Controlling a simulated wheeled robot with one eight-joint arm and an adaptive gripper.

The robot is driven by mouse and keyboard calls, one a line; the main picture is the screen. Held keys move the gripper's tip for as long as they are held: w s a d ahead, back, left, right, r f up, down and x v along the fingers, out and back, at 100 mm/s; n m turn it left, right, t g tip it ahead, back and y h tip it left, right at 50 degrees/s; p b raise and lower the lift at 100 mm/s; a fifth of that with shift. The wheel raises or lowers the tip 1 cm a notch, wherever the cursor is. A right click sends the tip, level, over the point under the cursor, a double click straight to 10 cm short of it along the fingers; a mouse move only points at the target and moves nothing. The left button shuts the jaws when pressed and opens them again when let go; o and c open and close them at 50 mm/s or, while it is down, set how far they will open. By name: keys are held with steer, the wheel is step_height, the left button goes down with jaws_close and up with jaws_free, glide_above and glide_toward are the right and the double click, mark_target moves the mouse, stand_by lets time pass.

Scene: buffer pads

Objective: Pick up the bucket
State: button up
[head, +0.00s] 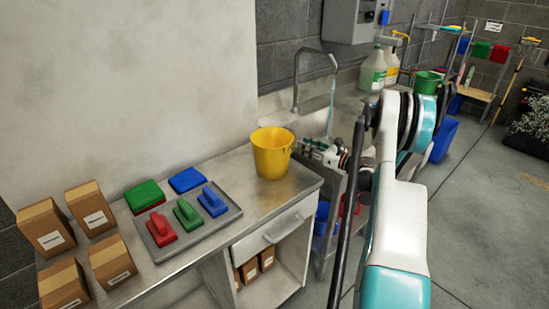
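A yellow bucket (272,154) stands upright on the metal counter (270,195), near its right end. A smaller green bucket (428,82) shows further back, to the right of the sink area. My gripper (311,150) is just right of the yellow bucket, at about its mid height, with a small gap seeming to lie between them. It is small and partly hidden by my own arm, so I cannot tell whether its fingers are open or shut. The yellow bucket's whole near side is visible.
A grey tray (190,240) with red, green and blue handled pads lies left of the yellow bucket. Several cardboard boxes (47,228) stand at the far left. A tall faucet (297,75) rises behind the bucket. White jugs (373,70) stand further back. Floor at right is open.

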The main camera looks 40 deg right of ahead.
steer(key=shift+r+b+x, duration=0.2)
steer(key=shift+b+x, duration=0.85)
steer(key=shift+x, duration=2.2)
steer(key=shift+a, duration=0.15)
jaws_close()
